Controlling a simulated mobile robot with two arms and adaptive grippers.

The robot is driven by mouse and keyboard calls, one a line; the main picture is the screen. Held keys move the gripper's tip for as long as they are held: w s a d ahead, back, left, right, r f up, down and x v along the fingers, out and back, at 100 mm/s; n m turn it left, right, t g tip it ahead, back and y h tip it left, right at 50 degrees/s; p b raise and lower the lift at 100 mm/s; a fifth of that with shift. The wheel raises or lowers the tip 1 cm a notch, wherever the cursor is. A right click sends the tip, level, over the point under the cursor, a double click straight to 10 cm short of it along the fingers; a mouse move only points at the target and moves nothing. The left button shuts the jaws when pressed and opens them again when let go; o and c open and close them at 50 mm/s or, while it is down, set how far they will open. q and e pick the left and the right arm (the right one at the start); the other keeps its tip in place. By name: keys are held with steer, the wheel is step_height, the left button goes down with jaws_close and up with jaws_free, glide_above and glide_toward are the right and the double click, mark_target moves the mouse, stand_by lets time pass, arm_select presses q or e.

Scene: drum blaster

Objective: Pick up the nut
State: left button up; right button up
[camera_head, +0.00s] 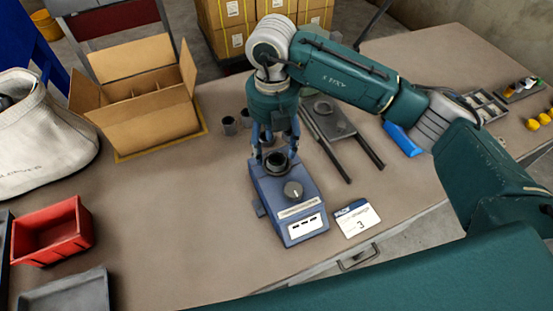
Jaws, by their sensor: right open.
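A blue bench device (292,207) with a grey knob and a white label stands in the middle of the table. A dark round ring-like piece (278,161) sits on its top at the back; it may be the nut, but it is too small to be sure. My right gripper (276,148) points down over this piece, its fingers open on either side. I cannot tell whether the fingers touch it. Two small dark cylinders (229,126) stand on the table just left of the gripper. My left gripper is not in view.
An open cardboard box (148,118), a red bin (52,232), a grey tray (66,294) and a white bag (38,140) fill the left. A grey fixture (336,128) and a card (357,218) lie right of the device. Table left of the device is clear.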

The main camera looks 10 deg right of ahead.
mark_target(276, 157)
steer(key=f, duration=0.2)
steer(key=f+p, duration=0.1)
steer(key=shift+s+d+f, duration=0.1)
steer(key=shift+d+f, duration=0.25)
steer(key=shift+f, duration=0.5)
jaws_close()
